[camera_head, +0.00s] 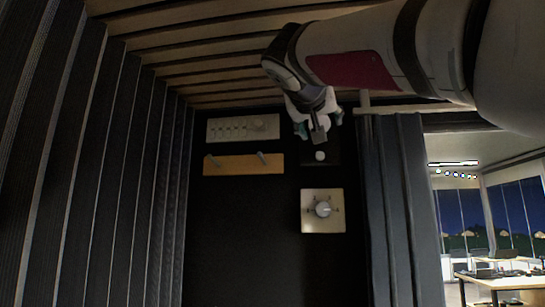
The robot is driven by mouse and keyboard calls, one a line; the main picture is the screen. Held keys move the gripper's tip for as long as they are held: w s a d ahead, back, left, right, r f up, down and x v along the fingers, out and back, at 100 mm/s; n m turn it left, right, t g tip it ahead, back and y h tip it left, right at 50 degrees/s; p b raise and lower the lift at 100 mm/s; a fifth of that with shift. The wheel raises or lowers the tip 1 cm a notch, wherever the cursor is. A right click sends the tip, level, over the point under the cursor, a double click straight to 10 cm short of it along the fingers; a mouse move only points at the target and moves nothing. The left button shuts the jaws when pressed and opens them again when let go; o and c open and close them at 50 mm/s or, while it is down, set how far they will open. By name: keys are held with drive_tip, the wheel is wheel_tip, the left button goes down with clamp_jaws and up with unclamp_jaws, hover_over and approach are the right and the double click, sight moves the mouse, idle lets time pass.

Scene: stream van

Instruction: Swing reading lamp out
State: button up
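My gripper (317,122) is at the upper middle, at the end of my arm that comes in from the upper right. It is in front of the dark back wall, just above a small black panel (309,157) with a round white knob-like part (320,155). A short dark piece and a pale rounded shape show at the fingers. I cannot tell whether these are part of the reading lamp or of my gripper. My gripper hides what is behind it, and I cannot tell if its fingers are open or shut. No reading lamp can be clearly made out.
A pale panel with a row of switches (243,128) is left of my gripper. Below it is a wooden board with two pegs (244,164). A cream plate with a round dial (322,210) sits lower. Ribbed walls stand on both sides; a desk (515,281) shows at far right.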

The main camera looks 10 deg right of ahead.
drive_tip(key=c, duration=1.1)
drive_tip(key=shift+c, duration=0.2)
drive_tip(key=shift+r+p, duration=0.15)
drive_tip(key=shift+p, duration=0.3)
drive_tip(key=p, duration=0.3)
drive_tip(key=shift+s+r+g, duration=0.25)
drive_tip(key=shift+g, duration=0.15)
drive_tip(key=shift+y+p, duration=0.3)
drive_tip(key=shift+w+f+g+p, duration=0.1)
drive_tip(key=shift+g+p, duration=0.2)
drive_tip(key=shift+p, duration=0.1)
drive_tip(key=shift+f, duration=0.1)
drive_tip(key=o, duration=1.1)
